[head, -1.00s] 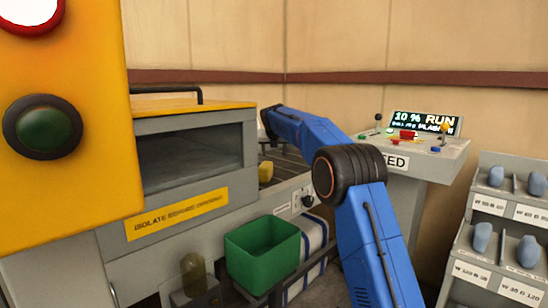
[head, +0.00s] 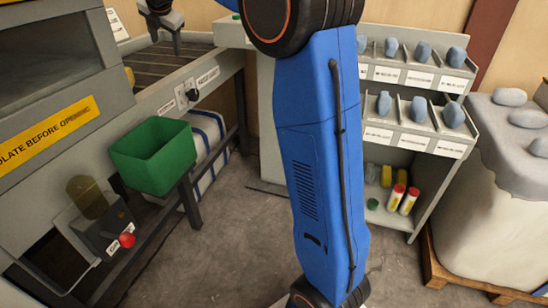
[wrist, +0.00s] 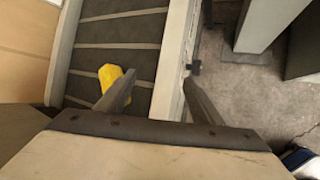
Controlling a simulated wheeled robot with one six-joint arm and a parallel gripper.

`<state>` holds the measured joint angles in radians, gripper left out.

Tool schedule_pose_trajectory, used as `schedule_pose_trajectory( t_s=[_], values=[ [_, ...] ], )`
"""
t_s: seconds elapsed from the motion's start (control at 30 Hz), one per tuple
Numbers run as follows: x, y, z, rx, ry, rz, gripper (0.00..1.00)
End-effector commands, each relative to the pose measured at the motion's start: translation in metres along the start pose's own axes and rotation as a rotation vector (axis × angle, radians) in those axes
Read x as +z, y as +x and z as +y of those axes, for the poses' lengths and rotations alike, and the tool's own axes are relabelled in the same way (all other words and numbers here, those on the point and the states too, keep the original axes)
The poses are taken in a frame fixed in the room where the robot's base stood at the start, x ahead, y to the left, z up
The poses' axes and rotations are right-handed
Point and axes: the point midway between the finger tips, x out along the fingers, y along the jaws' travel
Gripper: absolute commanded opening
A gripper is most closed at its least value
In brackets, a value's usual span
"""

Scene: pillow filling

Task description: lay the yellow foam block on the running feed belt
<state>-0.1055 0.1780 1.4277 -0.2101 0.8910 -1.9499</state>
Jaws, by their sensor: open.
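The yellow foam block (wrist: 112,76) lies on the dark slatted feed belt (wrist: 115,32) in the wrist view, partly behind my left finger. In the head view, a small part of the yellow block (head: 129,76) shows at the edge of the machine housing, which hides the rest. The belt (head: 165,62) also shows there. My gripper (wrist: 160,95) is open and empty, its fingers spread above the belt and its side rail, with the block toward the left finger. In the head view my gripper (head: 162,32) is over the far part of the belt. Contact with the block cannot be told.
A green bin (head: 155,155) hangs beside the belt frame. A red knob (head: 127,240) sits on a box below. A grey rack (head: 420,80) holds labelled bins of blue-grey pieces. A covered bulk container (head: 505,210) stands at the right. The floor between is clear.

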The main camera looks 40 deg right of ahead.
Motion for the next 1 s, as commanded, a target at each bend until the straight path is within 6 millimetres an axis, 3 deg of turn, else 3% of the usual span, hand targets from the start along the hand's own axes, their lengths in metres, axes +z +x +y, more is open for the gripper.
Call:
schedule_pose_trajectory(
  t_s=[0.1, 0.5, 0.8, 1.0],
  values=[
    [-0.012, -0.034, -0.042, -0.016, 0.186, 0.015, 0.61],
    [-0.076, -0.116, -0.19, -0.096, 0.823, 0.049, 0.61],
    [-0.141, -0.155, -0.308, -0.171, 1.3, 0.046, 0.61],
    [-0.191, -0.168, -0.389, -0.228, 1.618, 0.026, 0.61]
  ],
)
